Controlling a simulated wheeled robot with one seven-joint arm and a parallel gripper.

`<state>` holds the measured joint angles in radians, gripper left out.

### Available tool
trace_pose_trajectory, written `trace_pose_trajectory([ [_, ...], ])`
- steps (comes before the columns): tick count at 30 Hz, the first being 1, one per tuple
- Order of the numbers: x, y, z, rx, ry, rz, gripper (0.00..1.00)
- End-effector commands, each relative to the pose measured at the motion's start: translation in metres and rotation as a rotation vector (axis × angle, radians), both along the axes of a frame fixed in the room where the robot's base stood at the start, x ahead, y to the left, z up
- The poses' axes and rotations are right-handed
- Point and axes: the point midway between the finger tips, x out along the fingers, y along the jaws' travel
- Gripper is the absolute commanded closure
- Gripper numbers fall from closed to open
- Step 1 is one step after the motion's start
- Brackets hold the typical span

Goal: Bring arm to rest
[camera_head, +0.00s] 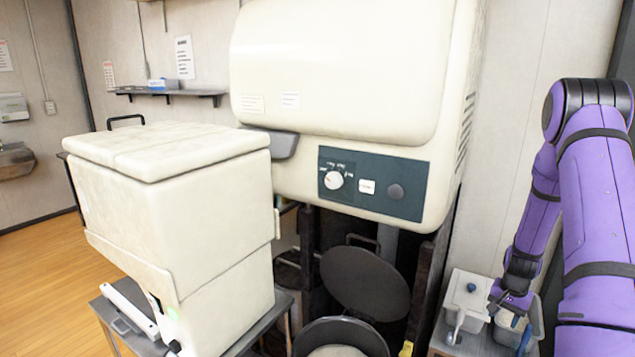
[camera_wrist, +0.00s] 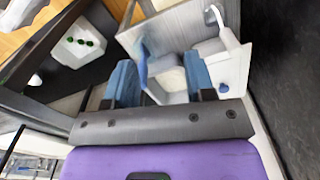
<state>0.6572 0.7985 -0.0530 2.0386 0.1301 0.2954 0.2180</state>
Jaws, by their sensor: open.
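My purple arm (camera_head: 590,185) is bent at the right side of the head view, its forearm hanging down. My gripper (camera_head: 510,300) is low at the right, close to the white containers there. In the wrist view my gripper (camera_wrist: 160,80) shows two blue-padded fingers set apart, with no object clearly held between them. A white and grey container (camera_wrist: 225,65) lies beyond the fingers, with a blue-tipped handle in it. I cannot tell whether the fingers touch it.
A white lidded container (camera_head: 464,300) stands beside my gripper. A large cream machine (camera_head: 340,70) with a dark control panel fills the middle. A cream bin (camera_head: 175,215) stands left, and a round dark lid (camera_head: 365,283) is open below the machine. Wooden floor is clear at far left.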

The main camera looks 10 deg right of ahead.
Motion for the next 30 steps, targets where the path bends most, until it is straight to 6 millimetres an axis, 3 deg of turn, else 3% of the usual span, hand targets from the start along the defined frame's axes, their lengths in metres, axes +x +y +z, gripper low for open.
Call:
trace_pose_trajectory([
  [10, 0.015, 0.020, 0.043, -0.011, -0.025, 0.062, 0.50],
  [17, 0.027, 0.043, 0.091, -0.025, -0.056, 0.129, 0.50],
  [23, 0.035, 0.083, 0.159, -0.045, -0.099, 0.233, 0.50],
  [30, 0.027, 0.140, 0.239, -0.072, -0.153, 0.372, 0.50],
])
